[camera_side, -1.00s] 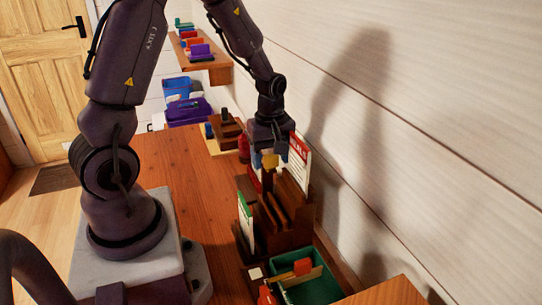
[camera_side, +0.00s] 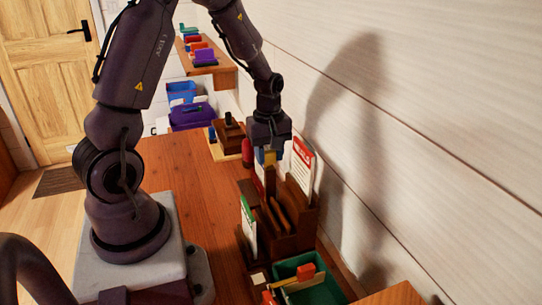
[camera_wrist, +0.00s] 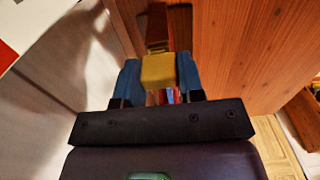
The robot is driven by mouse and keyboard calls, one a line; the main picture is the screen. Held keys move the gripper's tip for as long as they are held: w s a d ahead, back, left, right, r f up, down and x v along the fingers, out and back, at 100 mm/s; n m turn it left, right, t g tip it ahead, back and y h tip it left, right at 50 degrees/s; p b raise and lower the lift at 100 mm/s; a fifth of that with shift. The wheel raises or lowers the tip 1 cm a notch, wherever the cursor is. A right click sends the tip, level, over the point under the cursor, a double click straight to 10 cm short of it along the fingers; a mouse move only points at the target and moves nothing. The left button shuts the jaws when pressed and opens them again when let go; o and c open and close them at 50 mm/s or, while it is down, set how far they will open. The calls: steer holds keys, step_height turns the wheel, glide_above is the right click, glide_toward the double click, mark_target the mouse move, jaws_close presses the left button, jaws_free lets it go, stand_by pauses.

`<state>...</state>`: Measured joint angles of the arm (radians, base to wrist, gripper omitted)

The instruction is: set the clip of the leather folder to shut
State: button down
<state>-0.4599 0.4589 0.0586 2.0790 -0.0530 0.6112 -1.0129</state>
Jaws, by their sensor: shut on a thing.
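My gripper (camera_side: 269,155) is above the back end of a dark wooden organizer (camera_side: 297,240), beside a white card with a red header (camera_side: 303,165). In the wrist view the blue fingertips of my gripper (camera_wrist: 159,77) are shut on a yellow block (camera_wrist: 158,71). The yellow piece also shows between the fingers in the side view (camera_side: 269,157). A small strip of red and white shows just below it in the wrist view. I cannot make out the leather folder or its clip for sure, nor whether the yellow block belongs to it.
A white card with a green header (camera_side: 248,222) stands at the organizer's left side. A green box (camera_side: 312,292) is in front. A red item (camera_side: 247,153) stands left of my gripper. The white wall is close on the right. The wooden tabletop (camera_side: 195,200) is clear in the middle.

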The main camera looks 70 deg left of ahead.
steer(key=shift+a, duration=0.3)
steer(key=c, duration=0.7)
jaws_free()
steer(key=shift+d, duration=0.1)
step_height(320, 180, up, 13)
steer(key=s+d+r+m+t, duration=0.2)
steer(key=s+d+m, duration=0.1)
steer(key=d+m, duration=0.2)
steer(key=s+d+r+m+t, duration=0.1)
steer(key=s+d+r+m, duration=0.2)
steer(key=d+m, duration=0.3)
steer(key=s+d+r+m+t, duration=0.2)
steer(key=s+d+m, duration=0.3)
steer(key=d+m, duration=0.1)
steer(key=shift+d+r+m+t, duration=0.2)
steer(key=shift+r+m+t, duration=0.1)
steer(key=shift+m, duration=0.2)
